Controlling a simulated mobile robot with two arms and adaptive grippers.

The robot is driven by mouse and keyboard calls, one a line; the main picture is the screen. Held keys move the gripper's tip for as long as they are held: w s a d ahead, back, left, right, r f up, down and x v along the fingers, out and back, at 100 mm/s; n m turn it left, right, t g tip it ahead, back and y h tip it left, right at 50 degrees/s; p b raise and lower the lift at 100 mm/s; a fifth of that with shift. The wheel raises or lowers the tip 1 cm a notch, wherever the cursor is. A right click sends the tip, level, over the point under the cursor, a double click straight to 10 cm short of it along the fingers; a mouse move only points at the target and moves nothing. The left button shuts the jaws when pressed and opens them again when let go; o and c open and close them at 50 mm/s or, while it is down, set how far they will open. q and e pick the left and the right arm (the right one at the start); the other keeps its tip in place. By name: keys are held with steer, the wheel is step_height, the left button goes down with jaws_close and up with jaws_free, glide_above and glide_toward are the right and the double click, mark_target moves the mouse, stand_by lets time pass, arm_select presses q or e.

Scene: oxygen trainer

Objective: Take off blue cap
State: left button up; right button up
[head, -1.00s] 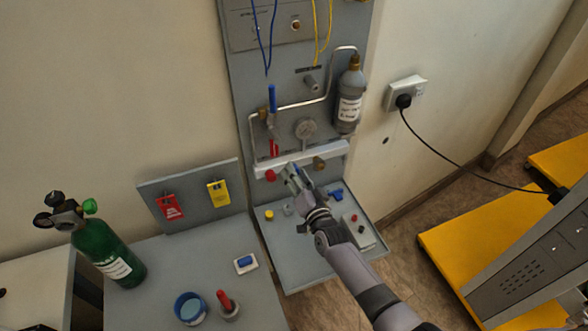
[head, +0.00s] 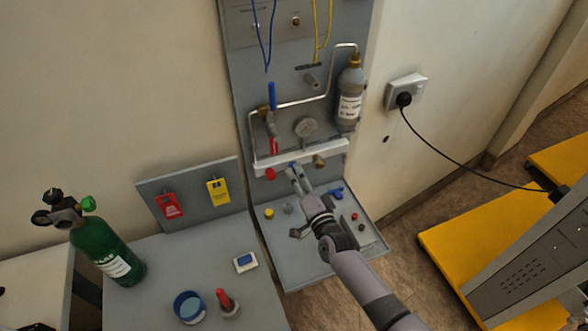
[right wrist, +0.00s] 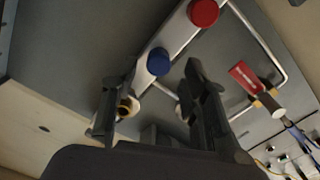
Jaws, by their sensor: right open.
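The blue cap (right wrist: 159,62) is round and sits on the pale horizontal bar (right wrist: 180,32) of the panel. In the right wrist view it lies between the lines of my two fingers, just ahead of their tips. My right gripper (right wrist: 151,76) is open and empty, with one finger on each side; I cannot tell whether either touches the cap. In the head view my right gripper (head: 298,172) points up at the bar's underside and largely hides the blue cap. My left gripper is not in view.
A red cap (right wrist: 203,12) is beside the blue one on the bar; a brass fitting (right wrist: 128,107) is on the other side. A shelf (head: 290,268) with small parts lies below. A grey bottle (head: 349,95) and gauge (head: 305,127) are above. A green cylinder (head: 103,252) stands left.

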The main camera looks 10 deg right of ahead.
steer(key=shift+f+m, duration=0.1)
steer(key=shift+m, duration=0.8)
steer(key=m+b, duration=0.1)
steer(key=m, duration=0.2)
steer(key=shift+b, duration=0.35)
steer(key=shift+m, duration=0.3)
steer(key=m+b, duration=0.1)
steer(key=m, duration=0.2)
